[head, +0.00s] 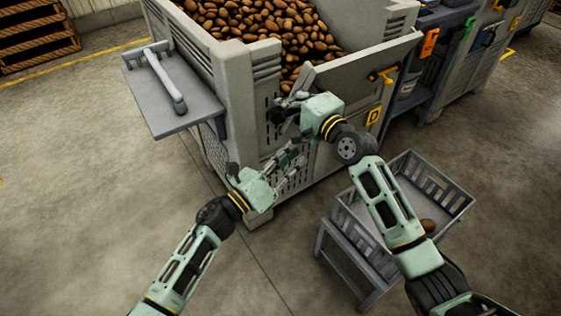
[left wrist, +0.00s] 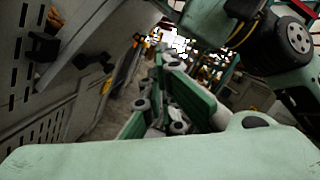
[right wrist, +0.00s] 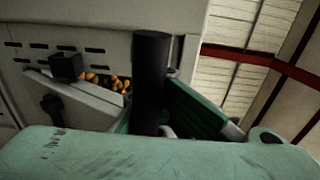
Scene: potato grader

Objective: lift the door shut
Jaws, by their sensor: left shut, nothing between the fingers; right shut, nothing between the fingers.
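A big grey crate (head: 212,62) is full of potatoes (head: 265,28). The grey door (head: 362,66) in its front leans outward at the top, with potatoes behind it. It also shows in the left wrist view (left wrist: 112,28) and, with potatoes in the gap, in the right wrist view (right wrist: 90,98). My right gripper (head: 287,106) is shut and empty beside the door's left end; whether it touches is unclear. My left gripper (head: 296,152) is shut and empty, lower down in front of the slotted crate wall. The door's lower edge is partly hidden by my right arm.
A grey shelf with a bar (head: 168,88) juts from the crate's left side. A low stand with a slatted grey basket (head: 452,204) holds a potato (head: 428,225) at right, under my right arm.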

